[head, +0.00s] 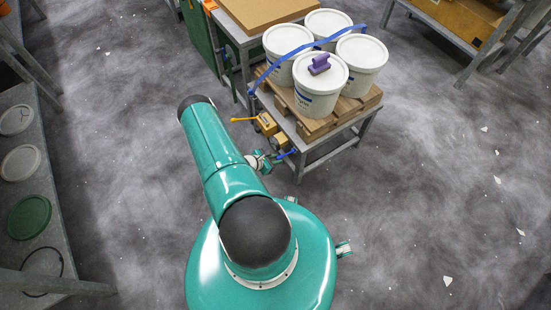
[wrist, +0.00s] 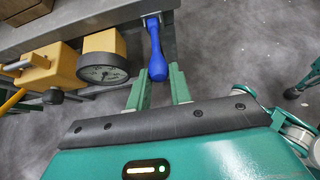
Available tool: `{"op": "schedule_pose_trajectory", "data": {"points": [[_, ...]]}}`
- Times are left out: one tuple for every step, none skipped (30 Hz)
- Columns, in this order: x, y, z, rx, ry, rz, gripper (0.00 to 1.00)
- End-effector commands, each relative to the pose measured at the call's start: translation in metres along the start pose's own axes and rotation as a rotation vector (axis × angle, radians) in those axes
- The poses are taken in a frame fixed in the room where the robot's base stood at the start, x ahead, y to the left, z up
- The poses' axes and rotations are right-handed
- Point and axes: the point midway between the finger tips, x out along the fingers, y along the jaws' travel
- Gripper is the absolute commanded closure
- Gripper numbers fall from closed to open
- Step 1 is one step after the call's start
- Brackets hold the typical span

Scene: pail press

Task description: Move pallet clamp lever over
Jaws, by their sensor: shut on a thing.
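The blue lever (wrist: 157,50) hangs from a bracket under the front edge of the grey stand in the wrist view, its rounded end toward me. In the head view it is a small blue bar (head: 287,154) at the stand's near side. My gripper (wrist: 158,70) has its two green fingers on either side of the lever's thick end and is shut on it. In the head view my gripper (head: 266,161) is small and partly hidden by my arm. The wooden pallet (head: 313,127) lies on the stand under several white pails (head: 318,92).
A blue strap (head: 300,50) crosses the pails, and a purple block (head: 319,64) sits on the front lid. A yellow box with a round gauge (wrist: 103,73) is left of the lever, with a yellow handle (head: 242,119) beyond. Open floor lies right.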

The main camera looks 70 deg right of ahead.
Motion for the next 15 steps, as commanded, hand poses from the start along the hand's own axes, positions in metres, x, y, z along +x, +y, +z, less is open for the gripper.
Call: {"op": "schedule_pose_trajectory", "data": {"points": [[0.002,0.001,-0.004,-0.001,0.001,0.003,0.92],[0.003,0.001,-0.005,-0.001,0.001,0.002,0.92],[0.004,0.001,-0.007,-0.001,0.001,0.002,0.92],[0.005,0.001,-0.009,0.0,0.001,0.002,0.92],[0.006,0.001,-0.011,0.0,0.0,0.002,0.92],[0.007,0.001,-0.012,0.0,0.0,0.003,0.92],[0.007,0.001,-0.013,0.0,0.0,0.003,0.92],[0.008,0.001,-0.014,0.0,0.0,0.003,0.92],[0.008,0.001,-0.015,0.0,0.001,0.003,0.92],[0.008,0.001,-0.015,0.001,0.001,0.003,0.92],[0.008,0.001,-0.015,0.001,0.001,0.003,0.92],[0.008,0.002,-0.015,0.001,0.001,0.003,0.92],[0.008,0.002,-0.015,0.001,0.001,0.003,0.92],[0.008,0.001,-0.015,0.001,0.001,0.003,0.92],[0.008,0.002,-0.015,0.001,0.001,0.003,0.92]]}}
